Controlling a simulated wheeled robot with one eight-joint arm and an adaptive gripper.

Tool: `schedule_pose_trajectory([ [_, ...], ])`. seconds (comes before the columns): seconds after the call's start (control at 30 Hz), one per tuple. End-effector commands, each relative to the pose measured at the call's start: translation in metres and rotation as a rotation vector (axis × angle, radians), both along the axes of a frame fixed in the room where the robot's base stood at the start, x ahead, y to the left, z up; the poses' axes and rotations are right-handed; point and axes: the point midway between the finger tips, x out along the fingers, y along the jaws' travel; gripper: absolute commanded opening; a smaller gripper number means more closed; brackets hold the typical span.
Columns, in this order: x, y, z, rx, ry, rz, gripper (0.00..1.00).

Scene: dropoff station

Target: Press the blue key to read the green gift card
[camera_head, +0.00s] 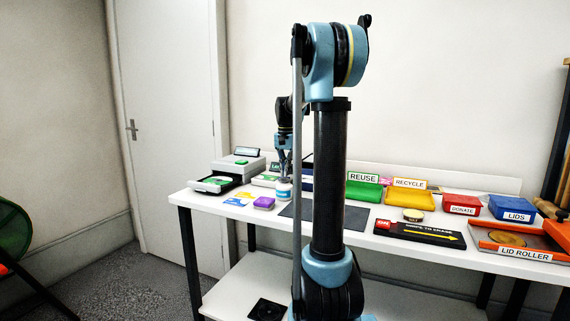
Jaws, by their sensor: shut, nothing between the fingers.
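A grey register-like machine (238,165) stands at the left end of the white table, with a small dark display on top. A green patch (241,162) shows on its top. Its front tray or drawer (203,191) sticks out, and a green flat piece (217,181) lies in it; I cannot tell which green piece is the gift card. No blue key can be made out on the machine. My gripper (285,173) points down to the right of the machine, apart from it. It is shut and empty, in line with a white bottle (283,188); contact is unclear.
My arm hides the table's middle. Green REUSE (362,190) and yellow RECYCLE (409,198) bins, red DONATE (462,206) and blue LIDS (511,210) boxes, and a lid roller (517,240) stand right.

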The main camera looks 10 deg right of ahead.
Motion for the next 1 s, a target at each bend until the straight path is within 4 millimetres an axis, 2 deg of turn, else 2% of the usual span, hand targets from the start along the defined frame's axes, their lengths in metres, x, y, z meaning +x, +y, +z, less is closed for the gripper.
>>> schedule_pose_trajectory([
  [0.13, 0.0, 0.0, -0.008, 0.0, 0.0, 0.0, 0.0],
  [0.53, 0.0, 0.001, -0.01, 0.0, 0.0, 0.001, 0.0],
  [0.77, 0.0, 0.001, -0.028, 0.0, 0.0, 0.002, 0.0],
  [1.0, 0.006, 0.003, -0.036, 0.0, 0.009, 0.004, 0.0],
])
